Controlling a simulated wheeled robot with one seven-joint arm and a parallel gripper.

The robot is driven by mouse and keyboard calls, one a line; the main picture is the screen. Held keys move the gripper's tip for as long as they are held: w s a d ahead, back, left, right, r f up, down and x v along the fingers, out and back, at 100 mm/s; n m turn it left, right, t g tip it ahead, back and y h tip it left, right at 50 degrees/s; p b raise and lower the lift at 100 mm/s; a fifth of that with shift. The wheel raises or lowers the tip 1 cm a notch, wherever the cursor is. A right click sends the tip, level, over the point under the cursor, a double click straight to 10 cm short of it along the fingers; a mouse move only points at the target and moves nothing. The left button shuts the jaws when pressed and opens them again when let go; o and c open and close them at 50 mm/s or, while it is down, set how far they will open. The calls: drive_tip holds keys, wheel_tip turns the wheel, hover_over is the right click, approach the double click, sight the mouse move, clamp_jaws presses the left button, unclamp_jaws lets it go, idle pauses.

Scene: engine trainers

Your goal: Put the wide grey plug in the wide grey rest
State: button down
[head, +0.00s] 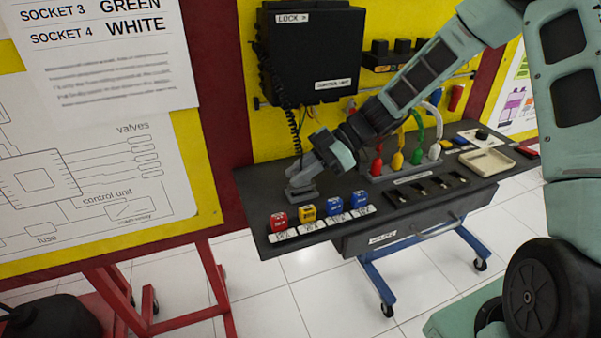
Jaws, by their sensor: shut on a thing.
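My gripper (300,178) is low over the left end of the dark bench top, its fingers pointing down and shut on a grey piece that I take to be the wide grey plug. The black coiled cable (297,130) hangs from the black control unit and runs down behind my gripper. A grey block (302,194) shows directly under the fingertips on the bench; it may be the wide grey rest or part of the plug. The fingers hide most of the plug, and I cannot tell whether it is seated, touching or apart from a rest.
Red (279,221), yellow (307,213) and blue (335,207) fuses stand along the bench's front edge. Red, yellow, green and white plugs (418,157) with cables stand to the right. Black sockets (420,187) and a beige tray (487,161) lie further right. The black control unit (310,55) hangs above.

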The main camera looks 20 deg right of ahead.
drive_tip(key=shift+f+b, duration=0.65)
drive_tip(key=shift+b, duration=0.05)
idle(0.5)
drive_tip(key=c, duration=1.5)
unclamp_jaws()
drive_tip(key=shift+c, duration=0.2)
drive_tip(key=shift+r, duration=0.15)
drive_tip(key=shift+r+p+v, duration=0.2)
drive_tip(key=shift+p+v, duration=0.3)
drive_tip(key=shift+v, duration=0.7)
drive_tip(key=shift+r+p+v, duration=0.15)
drive_tip(key=shift+p+v, duration=0.35)
drive_tip(key=shift+v, duration=0.75)
drive_tip(key=shift+a, duration=0.2)
